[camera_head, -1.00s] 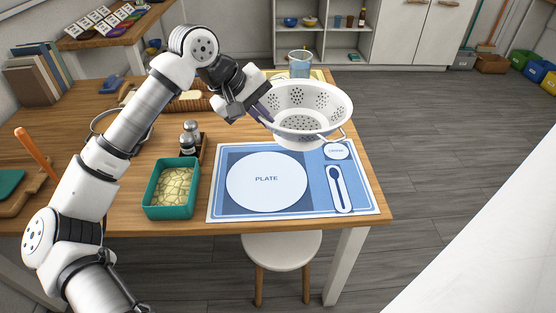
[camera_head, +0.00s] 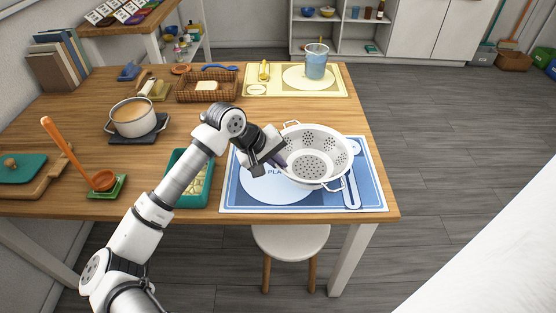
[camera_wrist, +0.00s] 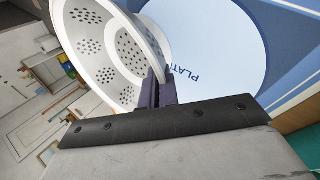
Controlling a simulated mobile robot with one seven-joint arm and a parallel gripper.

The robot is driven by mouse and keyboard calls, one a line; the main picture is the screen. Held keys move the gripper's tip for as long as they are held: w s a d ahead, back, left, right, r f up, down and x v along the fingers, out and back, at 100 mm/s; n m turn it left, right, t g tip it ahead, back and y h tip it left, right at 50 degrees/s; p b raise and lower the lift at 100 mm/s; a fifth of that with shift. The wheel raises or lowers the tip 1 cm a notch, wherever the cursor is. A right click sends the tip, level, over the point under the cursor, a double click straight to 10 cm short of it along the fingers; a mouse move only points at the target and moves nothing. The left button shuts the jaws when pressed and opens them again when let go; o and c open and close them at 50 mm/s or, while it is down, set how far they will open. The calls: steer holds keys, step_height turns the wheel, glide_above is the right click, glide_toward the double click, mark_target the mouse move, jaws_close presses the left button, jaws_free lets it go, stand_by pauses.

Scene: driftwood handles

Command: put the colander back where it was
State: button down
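The white colander (camera_head: 318,143) with round holes and two loop handles is in my gripper (camera_head: 281,162). In the head view it covers part of the blue placemat (camera_head: 376,190) with a printed plate circle. I cannot tell whether its base touches the mat. In the wrist view the dark fingers (camera_wrist: 157,92) are closed on the near rim of the colander (camera_wrist: 122,52), which is tilted in that picture. The printed plate circle (camera_wrist: 215,45) shows beside it.
A teal container (camera_head: 190,190) stands left of the mat, partly behind my arm. A basket (camera_head: 207,86), a pot (camera_head: 134,116), and a yellow placemat (camera_head: 335,88) with a blue glass (camera_head: 316,62) are farther back. A ladle (camera_head: 103,180) rests at left. The table's right edge is near the colander.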

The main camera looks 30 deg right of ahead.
steer(key=shift+f, duration=0.1)
steer(key=c, duration=1.7)
jaws_free()
steer(key=shift+r, duration=0.2)
steer(key=shift+w+a+r, duration=0.1)
steer(key=shift+a+r, duration=0.1)
steer(key=shift+a, duration=0.05)
steer(key=b+v, duration=0.3)
steer(key=v, duration=0.8)
steer(key=shift+r, duration=0.25)
